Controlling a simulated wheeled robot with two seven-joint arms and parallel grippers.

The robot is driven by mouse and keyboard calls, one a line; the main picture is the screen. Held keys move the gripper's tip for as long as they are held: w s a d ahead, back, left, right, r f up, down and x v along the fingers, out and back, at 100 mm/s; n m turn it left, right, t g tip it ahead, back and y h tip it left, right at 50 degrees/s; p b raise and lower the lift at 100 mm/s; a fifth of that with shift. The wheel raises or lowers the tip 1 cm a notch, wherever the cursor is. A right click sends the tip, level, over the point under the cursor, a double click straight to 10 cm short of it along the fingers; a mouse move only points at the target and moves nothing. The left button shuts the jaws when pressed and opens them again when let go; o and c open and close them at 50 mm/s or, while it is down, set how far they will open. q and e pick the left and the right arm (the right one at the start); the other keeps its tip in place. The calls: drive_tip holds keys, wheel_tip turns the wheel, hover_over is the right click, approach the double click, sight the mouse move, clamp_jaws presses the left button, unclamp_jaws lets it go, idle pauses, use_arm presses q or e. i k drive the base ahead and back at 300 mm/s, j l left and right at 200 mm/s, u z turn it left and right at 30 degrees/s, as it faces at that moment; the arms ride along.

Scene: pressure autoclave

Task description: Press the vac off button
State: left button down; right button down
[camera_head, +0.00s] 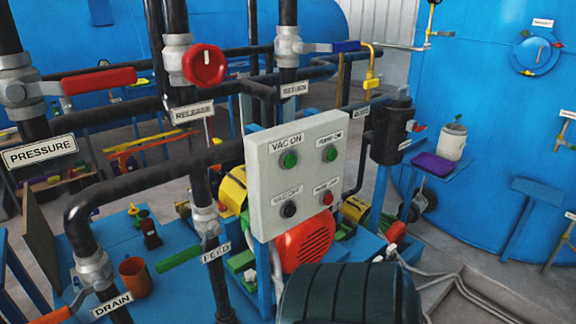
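A light grey control panel (318,165) stands in the middle on a blue post. The black button under the VAC OFF label (289,209) is at its lower left. Above it is a green button (289,160) labelled VAC ON. At the upper right is another green button (331,154), and at the lower right a red button (327,198); their labels are hard to read. All of the panel face is in plain sight. Neither of my grippers is in view.
Black pipes with a red round valve (204,65) and a red lever (99,80) stand left of the panel. A dark ribbed cylinder (348,294) sits low in front. A black canister (388,130) stands at the right. The space directly before the buttons looks clear.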

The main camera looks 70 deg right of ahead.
sight(290, 211)
drive_tip(key=z, duration=2.3)
